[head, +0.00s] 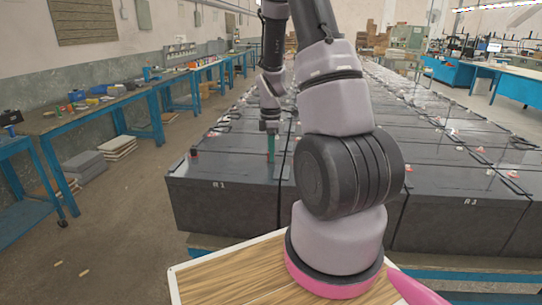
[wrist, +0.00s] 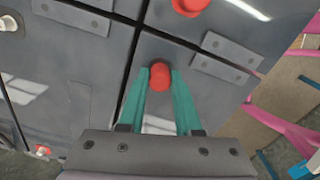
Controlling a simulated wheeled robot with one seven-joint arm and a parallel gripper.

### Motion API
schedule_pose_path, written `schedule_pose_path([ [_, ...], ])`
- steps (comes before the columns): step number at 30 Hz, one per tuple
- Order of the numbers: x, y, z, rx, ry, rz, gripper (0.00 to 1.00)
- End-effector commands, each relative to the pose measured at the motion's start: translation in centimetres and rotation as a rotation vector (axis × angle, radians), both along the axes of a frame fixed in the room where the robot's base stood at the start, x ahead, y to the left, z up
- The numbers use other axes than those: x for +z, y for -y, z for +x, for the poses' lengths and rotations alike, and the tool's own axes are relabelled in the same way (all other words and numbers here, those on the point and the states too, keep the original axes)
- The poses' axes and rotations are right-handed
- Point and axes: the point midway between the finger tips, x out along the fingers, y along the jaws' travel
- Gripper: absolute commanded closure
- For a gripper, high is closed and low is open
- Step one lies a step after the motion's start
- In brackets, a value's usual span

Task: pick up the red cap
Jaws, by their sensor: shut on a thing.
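The red cap (wrist: 160,77) shows in the wrist view near the corner of a dark battery top, between the teal fingers of my gripper (wrist: 160,84). The fingers are closed against its two sides. In the head view my gripper (head: 271,148) points down at the near edge of the battery block (head: 225,203), and the cap between its fingers cannot be made out there. Whether the cap is still seated on the battery or lifted is unclear.
Metal plates (wrist: 225,67) lie near the held cap. In the head view, blue workbenches (head: 100,112) line the left wall, with open floor between.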

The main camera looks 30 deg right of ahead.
Motion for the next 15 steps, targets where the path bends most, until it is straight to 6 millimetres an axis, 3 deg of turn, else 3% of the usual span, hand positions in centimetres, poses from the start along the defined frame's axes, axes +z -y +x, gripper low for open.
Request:
schedule_pose_path([
  [5,0.9,0.0,0.1,0.000,0.003,0.000,1.00],
  [15,7.4,0.0,0.1,-0.001,0.006,-0.001,1.00],
])
